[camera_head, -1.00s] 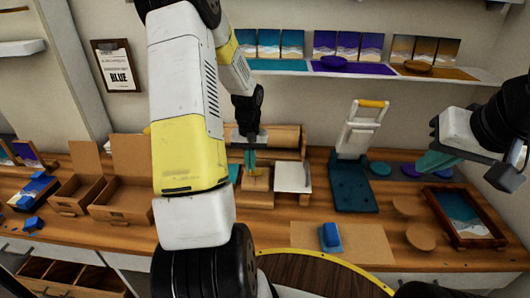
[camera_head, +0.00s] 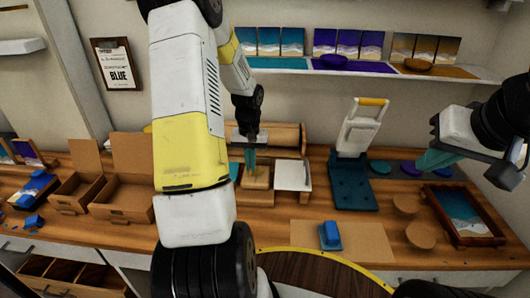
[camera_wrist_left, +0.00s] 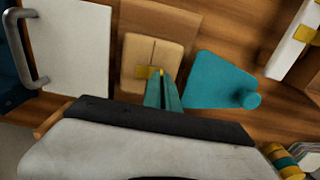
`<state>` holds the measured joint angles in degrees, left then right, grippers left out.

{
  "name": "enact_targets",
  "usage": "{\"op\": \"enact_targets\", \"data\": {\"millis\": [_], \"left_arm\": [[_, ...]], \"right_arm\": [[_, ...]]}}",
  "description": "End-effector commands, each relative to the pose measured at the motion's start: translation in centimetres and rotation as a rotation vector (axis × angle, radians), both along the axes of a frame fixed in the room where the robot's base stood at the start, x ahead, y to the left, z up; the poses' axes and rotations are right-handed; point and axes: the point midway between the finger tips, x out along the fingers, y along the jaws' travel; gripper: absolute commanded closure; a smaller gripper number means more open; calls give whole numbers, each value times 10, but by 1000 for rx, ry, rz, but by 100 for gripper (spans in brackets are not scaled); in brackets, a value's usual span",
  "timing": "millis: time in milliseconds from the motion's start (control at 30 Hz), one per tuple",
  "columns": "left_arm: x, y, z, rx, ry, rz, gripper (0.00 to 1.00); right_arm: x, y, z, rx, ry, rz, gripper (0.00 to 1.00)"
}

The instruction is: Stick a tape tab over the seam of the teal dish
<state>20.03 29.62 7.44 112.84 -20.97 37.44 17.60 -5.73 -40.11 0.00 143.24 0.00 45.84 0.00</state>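In the left wrist view a pale wooden block (camera_wrist_left: 137,52) with a straight dark seam lies below my left gripper (camera_wrist_left: 162,76). A small yellow tape tab (camera_wrist_left: 147,72) is at the seam's near end, and my teal fingers are close together at its right end. Whether the tab touches the block is unclear. In the head view my left gripper (camera_head: 250,174) is over the same block (camera_head: 258,183). A flat teal piece with a round knob (camera_wrist_left: 218,82) lies right of the block; I cannot tell if it is the dish. My right gripper (camera_head: 427,161) is raised at the right, finger gap unclear.
A white panel with a handle (camera_wrist_left: 75,45) lies left of the block in the wrist view. A teal stand (camera_head: 351,186), small coloured discs (camera_head: 380,168) and a framed picture (camera_head: 463,215) are to the right. Open cardboard boxes (camera_head: 122,207) stand left.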

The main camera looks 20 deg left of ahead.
Motion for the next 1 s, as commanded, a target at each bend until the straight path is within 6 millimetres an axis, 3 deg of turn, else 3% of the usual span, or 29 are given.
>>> {"op": "enact_targets", "data": {"millis": [1000], "left_arm": [[0, 0, -7, 0, 1, 0, 100]], "right_arm": [[0, 0, 0, 0, 0, 0, 100]]}}
